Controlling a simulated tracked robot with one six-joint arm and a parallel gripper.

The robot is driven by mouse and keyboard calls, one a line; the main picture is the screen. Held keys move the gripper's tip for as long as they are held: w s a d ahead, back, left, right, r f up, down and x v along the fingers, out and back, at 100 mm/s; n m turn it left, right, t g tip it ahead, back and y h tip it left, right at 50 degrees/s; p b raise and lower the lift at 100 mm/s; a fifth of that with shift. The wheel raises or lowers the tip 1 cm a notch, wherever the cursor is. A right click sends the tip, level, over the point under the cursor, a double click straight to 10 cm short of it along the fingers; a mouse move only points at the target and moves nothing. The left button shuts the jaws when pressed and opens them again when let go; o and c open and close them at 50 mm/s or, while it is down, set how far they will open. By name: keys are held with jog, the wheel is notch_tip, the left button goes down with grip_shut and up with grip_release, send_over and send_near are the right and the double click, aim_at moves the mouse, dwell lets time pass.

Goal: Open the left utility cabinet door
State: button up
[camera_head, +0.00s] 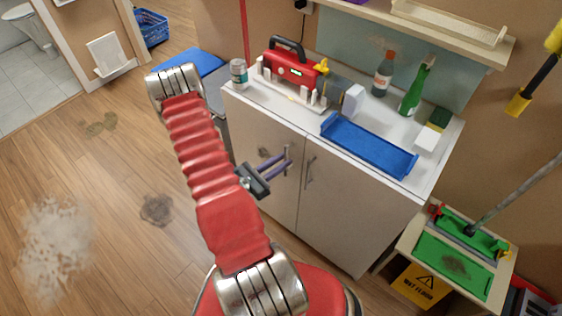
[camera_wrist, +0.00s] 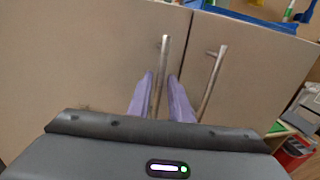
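The utility cabinet's left door (camera_head: 245,125) is closed, level with the right door (camera_head: 350,200). It also fills the left of the wrist view (camera_wrist: 80,50). Its upright metal bar handle (camera_wrist: 162,60) stands near the seam between the doors. My gripper (camera_head: 289,158) is at this handle, with its two purple fingers (camera_wrist: 161,77) pointing at the door. The fingers are apart, one on each side of the handle. Narrow gaps seem to show beside the bar, so I see no clear grip. The right door's handle (camera_wrist: 213,80) is just right of the fingers.
The cabinet top holds a red toolbox-like case (camera_head: 291,68), a can (camera_head: 239,73), bottles (camera_head: 416,90) and a blue tray (camera_head: 368,146). A small table with a wet floor sign (camera_head: 422,284) stands at right. Floor left of my arm is open, with stains (camera_head: 156,209).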

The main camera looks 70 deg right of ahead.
grip_shut()
jog(key=shift+a, duration=0.15)
dwell(0.4)
